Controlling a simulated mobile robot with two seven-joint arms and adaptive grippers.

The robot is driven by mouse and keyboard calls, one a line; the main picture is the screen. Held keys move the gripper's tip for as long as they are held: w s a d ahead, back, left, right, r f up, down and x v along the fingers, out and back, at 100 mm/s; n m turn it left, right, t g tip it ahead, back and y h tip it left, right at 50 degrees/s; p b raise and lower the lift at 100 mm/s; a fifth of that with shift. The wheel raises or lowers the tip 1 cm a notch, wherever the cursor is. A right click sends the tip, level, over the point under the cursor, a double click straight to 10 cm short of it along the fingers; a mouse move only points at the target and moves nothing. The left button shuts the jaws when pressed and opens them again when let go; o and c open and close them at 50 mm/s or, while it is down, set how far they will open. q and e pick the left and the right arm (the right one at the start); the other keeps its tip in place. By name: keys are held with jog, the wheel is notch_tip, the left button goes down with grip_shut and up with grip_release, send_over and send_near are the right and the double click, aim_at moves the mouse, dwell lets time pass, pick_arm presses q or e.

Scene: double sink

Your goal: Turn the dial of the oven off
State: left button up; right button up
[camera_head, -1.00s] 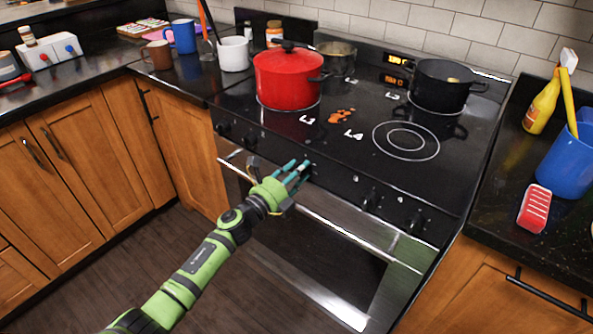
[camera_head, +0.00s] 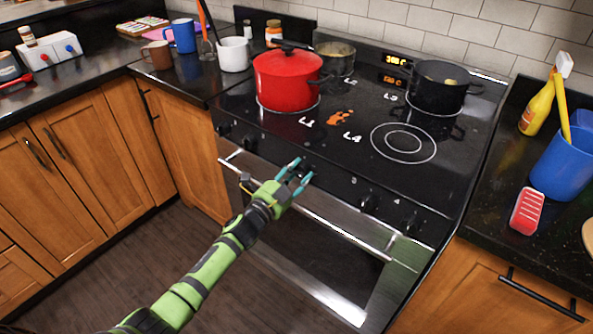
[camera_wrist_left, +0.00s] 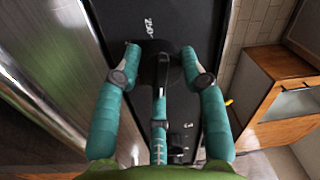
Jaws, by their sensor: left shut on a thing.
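The oven (camera_head: 310,262) has a black front panel with a row of dark dials below the cooktop. My left gripper (camera_head: 302,170) reaches the middle of this panel from the front. In the left wrist view its teal fingers (camera_wrist_left: 161,54) stand on either side of a round black dial (camera_wrist_left: 156,68) and are shut on it. In the head view the fingers largely hide this dial. My right gripper is not in view.
Other dials are at left (camera_head: 249,143) and right (camera_head: 370,201) of the gripper. The oven handle (camera_head: 345,235) runs below. A red pot (camera_head: 286,80) and a black pot (camera_head: 437,88) stand on the cooktop. A red sponge (camera_head: 527,211) lies on the right counter.

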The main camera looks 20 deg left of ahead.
pick_arm(q)
jog(key=n, duration=0.2)
jog(key=n+p, duration=0.1)
jog(key=n, duration=0.1)
jog(key=n+p, duration=0.1)
jog(key=n, duration=0.1)
jog(key=shift+s+d+r, duration=0.1)
jog(key=shift+d, duration=0.2)
jog(key=n, duration=0.2)
jog(key=n+p, duration=0.1)
jog(key=n, duration=0.2)
jog(key=shift+a+r+n+y+p, duration=0.1)
jog(key=shift+r+n+y+p, duration=0.2)
jog(key=shift+y+p, duration=0.1)
jog(key=n, duration=0.4)
jog(key=shift+a+r, duration=0.1)
jog(key=shift+w+a+r+n+g, duration=0.1)
jog(key=shift+n+g, duration=0.05)
jog(key=shift+n, duration=0.75)
jog(key=shift+w+r+n+g, duration=0.1)
jog(key=shift+n, duration=0.8)
jog(key=shift+w+a+n+g, duration=0.1)
jog(key=shift+n+g, duration=0.05)
jog(key=shift+n, duration=0.75)
jog(key=o, duration=1.1)
jog(key=shift+o, duration=0.2)
jog(key=shift+s+f, duration=0.1)
jog(key=shift+f, duration=0.05)
jog(key=shift+f, duration=0.15)
